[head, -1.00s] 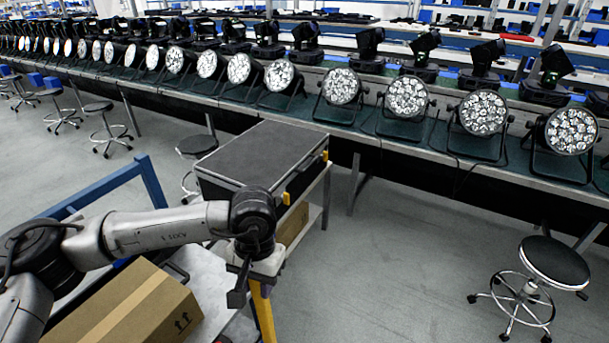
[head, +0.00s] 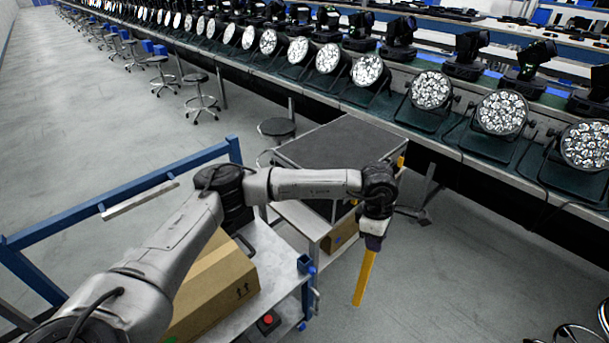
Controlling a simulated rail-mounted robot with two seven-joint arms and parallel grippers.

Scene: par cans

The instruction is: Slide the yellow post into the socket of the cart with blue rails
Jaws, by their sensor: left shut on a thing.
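The yellow post (head: 364,277) hangs from my left gripper (head: 373,238), which is shut on its upper end. The post leans slightly, with its lower end toward the left, over the open floor. The cart with blue rails (head: 120,203) stands at the left, with a pale deck partly hidden by my arm. A small blue fitting (head: 305,264), which looks like the socket, is at the cart's right corner. The post is apart from it, to its right in the picture. My right gripper is out of view.
A dark-topped table (head: 345,142) stands behind. A long bench of lamps (head: 432,90) runs across the back.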

